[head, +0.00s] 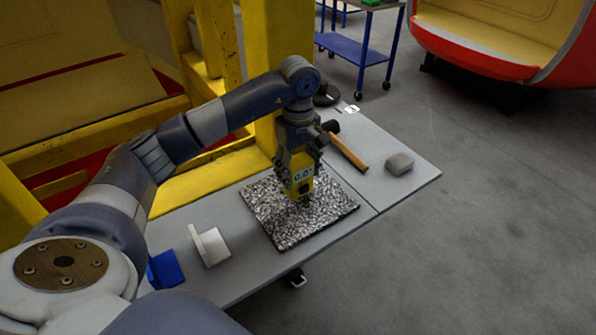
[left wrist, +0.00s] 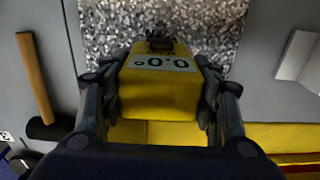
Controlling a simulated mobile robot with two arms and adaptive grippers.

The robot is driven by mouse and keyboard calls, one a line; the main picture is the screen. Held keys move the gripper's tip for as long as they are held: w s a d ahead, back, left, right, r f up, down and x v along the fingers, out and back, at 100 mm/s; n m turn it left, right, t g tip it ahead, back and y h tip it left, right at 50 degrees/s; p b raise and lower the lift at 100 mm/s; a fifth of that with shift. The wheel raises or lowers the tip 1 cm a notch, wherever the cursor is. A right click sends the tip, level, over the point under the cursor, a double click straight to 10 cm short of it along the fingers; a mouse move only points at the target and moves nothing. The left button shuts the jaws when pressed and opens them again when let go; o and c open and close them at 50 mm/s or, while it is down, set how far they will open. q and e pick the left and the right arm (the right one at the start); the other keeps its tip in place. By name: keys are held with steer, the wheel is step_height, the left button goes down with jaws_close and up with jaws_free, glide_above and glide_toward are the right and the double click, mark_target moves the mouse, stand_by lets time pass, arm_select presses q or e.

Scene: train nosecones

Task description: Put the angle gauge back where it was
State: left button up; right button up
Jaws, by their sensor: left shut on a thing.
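The angle gauge (head: 301,176) is a yellow block with a pale display reading 0.0°. My left gripper (head: 298,170) is shut on it, over the speckled black-and-white mat (head: 272,215) on the grey table. In the left wrist view the gauge (left wrist: 158,90) sits between the two fingers of my left gripper (left wrist: 160,100), with the mat (left wrist: 205,25) beyond it. I cannot tell whether the gauge touches the mat. My right gripper is not in view.
A hammer (head: 347,150) and a grey block (head: 400,163) lie right of the mat. A white angled bracket (head: 210,246) and a blue piece (head: 165,269) lie left of it. Yellow framework (head: 216,45) stands behind the table (head: 400,190). A blue cart (head: 352,48) stands farther back.

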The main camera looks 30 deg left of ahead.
arm_select(q)
steer(key=shift+f+p, duration=0.35)
steer(key=shift+f, duration=0.8)
steer(key=o, duration=1.2)
steer(key=shift+r, duration=0.35)
step_height(320, 180, up, 11)
steer(key=b, duration=0.2)
steer(key=shift+f+b, duration=0.2)
steer(key=shift+b, duration=0.1)
steer(key=shift+r, duration=0.5)
